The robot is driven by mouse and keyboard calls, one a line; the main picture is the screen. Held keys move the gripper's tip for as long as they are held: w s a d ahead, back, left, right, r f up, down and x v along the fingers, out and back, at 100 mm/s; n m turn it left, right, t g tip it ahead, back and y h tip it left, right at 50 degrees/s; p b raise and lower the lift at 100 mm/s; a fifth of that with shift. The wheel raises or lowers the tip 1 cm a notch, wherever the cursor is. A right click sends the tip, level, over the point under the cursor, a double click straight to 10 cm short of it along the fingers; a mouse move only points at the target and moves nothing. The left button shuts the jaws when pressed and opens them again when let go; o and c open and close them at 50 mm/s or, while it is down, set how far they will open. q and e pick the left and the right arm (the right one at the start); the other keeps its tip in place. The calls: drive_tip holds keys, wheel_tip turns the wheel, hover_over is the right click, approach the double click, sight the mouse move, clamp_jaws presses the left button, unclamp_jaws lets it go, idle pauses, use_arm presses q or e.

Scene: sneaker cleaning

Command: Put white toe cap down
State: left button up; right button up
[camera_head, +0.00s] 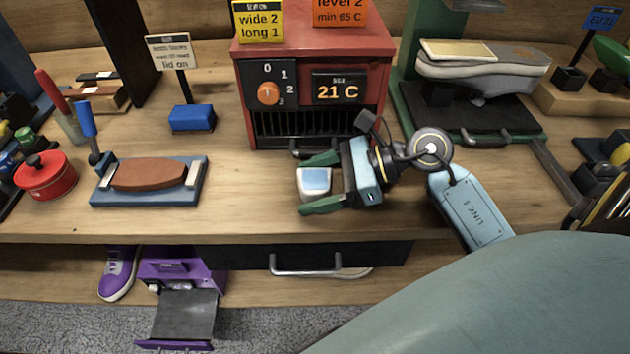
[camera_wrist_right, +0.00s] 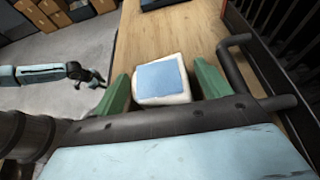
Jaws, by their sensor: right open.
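The white toe cap (camera_head: 315,183) with a pale blue top patch is on the wooden bench, in front of the red heater. It also shows in the wrist view (camera_wrist_right: 163,80). My right gripper (camera_head: 320,184) has its green fingers open, one on each side of the cap. A light blue arm at the left of the wrist view, seemingly my left, ends in a small dark gripper (camera_wrist_right: 97,79), too small to read.
The red heater (camera_head: 312,60) with a dial and 21 C display stands right behind the gripper, its dark handle (camera_wrist_right: 262,75) close by. A blue block with a brown pad (camera_head: 150,174) lies to the left. The bench between is clear. A drawer handle (camera_head: 307,270) sits below the front edge.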

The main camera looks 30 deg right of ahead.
drive_tip(key=shift+r, duration=0.15)
drive_tip(key=p+v, duration=0.1)
drive_tip(key=v, duration=1)
drive_tip(key=shift+s+d+r, duration=0.15)
drive_tip(key=shift+s+d, duration=0.1)
drive_tip(key=shift+d, duration=0.2)
use_arm(q)
drive_tip(key=shift+s+a+f, duration=0.25)
drive_tip(key=shift+s+f, duration=0.9)
drive_tip(key=shift+f, duration=0.05)
drive_tip(key=shift+d, duration=0.15)
